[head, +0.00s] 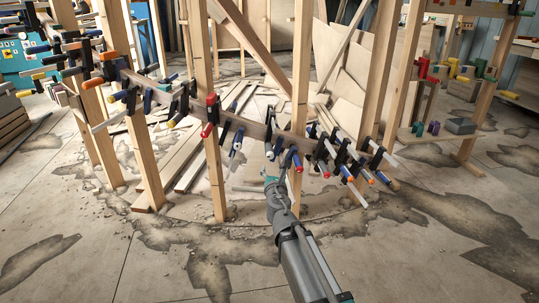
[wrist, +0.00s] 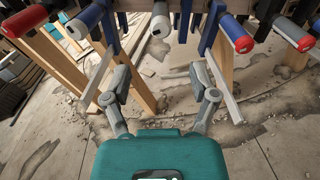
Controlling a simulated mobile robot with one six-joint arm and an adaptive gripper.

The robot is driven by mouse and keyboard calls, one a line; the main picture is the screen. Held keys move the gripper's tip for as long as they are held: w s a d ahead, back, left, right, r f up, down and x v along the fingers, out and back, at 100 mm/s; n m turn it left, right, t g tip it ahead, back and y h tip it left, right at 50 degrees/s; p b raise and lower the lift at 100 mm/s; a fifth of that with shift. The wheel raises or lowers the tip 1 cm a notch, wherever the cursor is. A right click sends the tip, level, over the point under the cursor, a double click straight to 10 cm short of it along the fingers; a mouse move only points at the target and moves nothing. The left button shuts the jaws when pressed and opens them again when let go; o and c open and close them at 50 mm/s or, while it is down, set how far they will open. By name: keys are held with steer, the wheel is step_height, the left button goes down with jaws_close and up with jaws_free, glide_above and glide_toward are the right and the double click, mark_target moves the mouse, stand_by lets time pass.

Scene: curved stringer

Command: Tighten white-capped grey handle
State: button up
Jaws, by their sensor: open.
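A pale grey handle with a whitish end cap (wrist: 160,22) hangs from the clamp row at the top middle of the wrist view. It lies between the lines of my two fingers but beyond their tips. My gripper (wrist: 158,80) is open, its grey fingers spread and nothing between them. In the head view my gripper (head: 271,181) is just below the middle of the clamp row, where the target handle is too small to tell apart surely.
A blue handle with a whitish cap (wrist: 84,20) is left of the pale one. A blue handle with a red cap (wrist: 235,36) and a grey handle with a red cap (wrist: 294,34) are to the right. Clamps line the curved wooden stringer (head: 250,127); upright posts (head: 214,170) stand near.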

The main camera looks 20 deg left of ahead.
mark_target(269, 151)
steer(key=x, duration=1.3)
steer(key=shift+w+a, duration=0.15)
steer(key=shift+w, duration=0.25)
jaws_close()
stand_by(0.3)
